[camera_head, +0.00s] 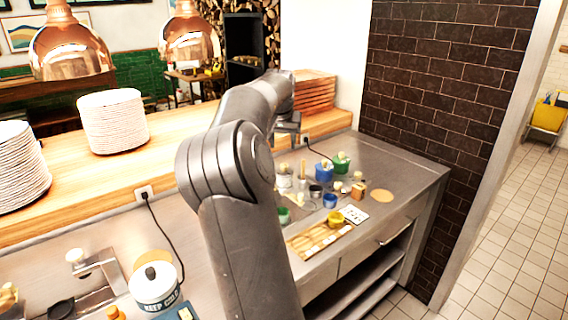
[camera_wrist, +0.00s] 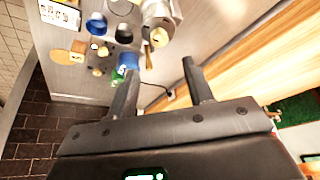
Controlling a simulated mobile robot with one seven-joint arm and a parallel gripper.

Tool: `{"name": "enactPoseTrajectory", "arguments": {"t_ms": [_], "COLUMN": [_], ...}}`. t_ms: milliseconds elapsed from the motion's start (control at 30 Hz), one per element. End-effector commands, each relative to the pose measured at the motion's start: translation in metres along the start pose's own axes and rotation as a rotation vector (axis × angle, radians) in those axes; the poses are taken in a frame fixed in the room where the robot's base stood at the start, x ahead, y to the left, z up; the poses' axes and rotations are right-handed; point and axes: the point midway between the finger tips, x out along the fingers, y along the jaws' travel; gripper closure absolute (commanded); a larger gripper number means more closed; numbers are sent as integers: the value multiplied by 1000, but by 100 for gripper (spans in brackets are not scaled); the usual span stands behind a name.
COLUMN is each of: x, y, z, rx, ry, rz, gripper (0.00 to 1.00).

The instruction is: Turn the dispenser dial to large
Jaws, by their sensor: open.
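No dispenser dial can be made out for certain in either view. A white round container lettered "KEEP COLD" (camera_head: 155,288) with a black knob stands at the lower left of the head view; I cannot tell whether it is the dispenser. My gripper (camera_wrist: 160,72) is open and empty in the wrist view, its two fingers spread above the far part of the counter. In the head view my arm reaches away over the counter and mostly hides the gripper. A metal canister (camera_wrist: 164,14) lies beyond the fingertips in the wrist view.
The steel counter (camera_head: 408,170) holds several small cups, a blue container (camera_head: 323,172), a green one (camera_head: 341,163), a wooden rack (camera_head: 318,241) and a white card (camera_head: 353,214). Stacked plates (camera_head: 113,122) stand on the wooden shelf. Copper lamps (camera_head: 72,52) hang above it. A brick wall (camera_head: 440,80) bounds the right.

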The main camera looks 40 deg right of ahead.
Motion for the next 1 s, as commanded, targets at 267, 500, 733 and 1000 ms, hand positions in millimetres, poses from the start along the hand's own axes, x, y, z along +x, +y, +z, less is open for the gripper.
{"name": "enactPoseTrajectory", "arguments": {"t_ms": [267,500,733,1000], "x": [50,88,101,102], "y": [1,1,1,0], "z": [1,1,1,1], "rx": [1,1,1,0], "ry": [-4,-2,-1,-1], "rz": [3,2,0,0], "gripper": [53,53,53,55]}}
